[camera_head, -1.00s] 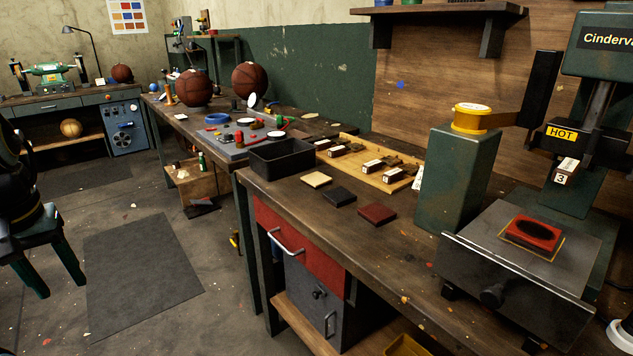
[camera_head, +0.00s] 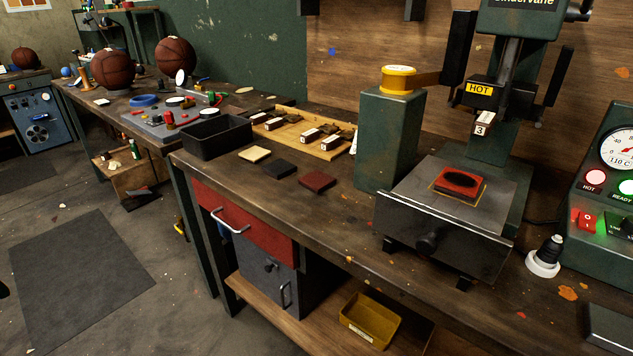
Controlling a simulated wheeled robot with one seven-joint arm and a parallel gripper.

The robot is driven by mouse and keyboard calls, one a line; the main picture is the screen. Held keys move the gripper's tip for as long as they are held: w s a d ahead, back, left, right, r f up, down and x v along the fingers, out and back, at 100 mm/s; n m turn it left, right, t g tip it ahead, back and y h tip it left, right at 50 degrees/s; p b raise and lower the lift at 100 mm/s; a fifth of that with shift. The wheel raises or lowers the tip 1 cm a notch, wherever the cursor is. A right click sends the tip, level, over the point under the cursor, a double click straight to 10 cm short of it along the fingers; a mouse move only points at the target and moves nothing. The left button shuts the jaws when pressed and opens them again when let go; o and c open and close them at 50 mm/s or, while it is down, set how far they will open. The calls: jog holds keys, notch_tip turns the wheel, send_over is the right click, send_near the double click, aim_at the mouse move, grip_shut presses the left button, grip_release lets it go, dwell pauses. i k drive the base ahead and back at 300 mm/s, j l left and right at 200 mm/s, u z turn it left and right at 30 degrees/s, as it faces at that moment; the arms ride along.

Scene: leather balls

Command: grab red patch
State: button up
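A dark red square patch (camera_head: 317,181) lies flat on the workbench, at the right end of a row with a black patch (camera_head: 279,169) and a cream patch (camera_head: 254,154). A brighter red square piece (camera_head: 478,188) with a dark oval on top sits on the plate of the press (camera_head: 405,205). A small block marked 3 (camera_head: 482,124) hangs from the press head above it. My gripper is not in view.
A black open tray (camera_head: 217,136) and a wooden tray of stamps (camera_head: 329,149) stand behind the patches. A green column with a yellow top (camera_head: 388,135) rises right of them. Bench room in front of the patches is clear. A yellow bin (camera_head: 370,322) is on the lower shelf.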

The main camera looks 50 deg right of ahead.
aim_at(456, 183)
jog(key=k+l+z, duration=0.45)
jog(key=l+z, duration=0.25)
jog(key=k+l+z, duration=0.15)
jog(key=z, duration=0.25)
jog(key=k+l+z, duration=0.1)
jog(key=l+z, duration=0.25)
jog(key=l, duration=0.2)
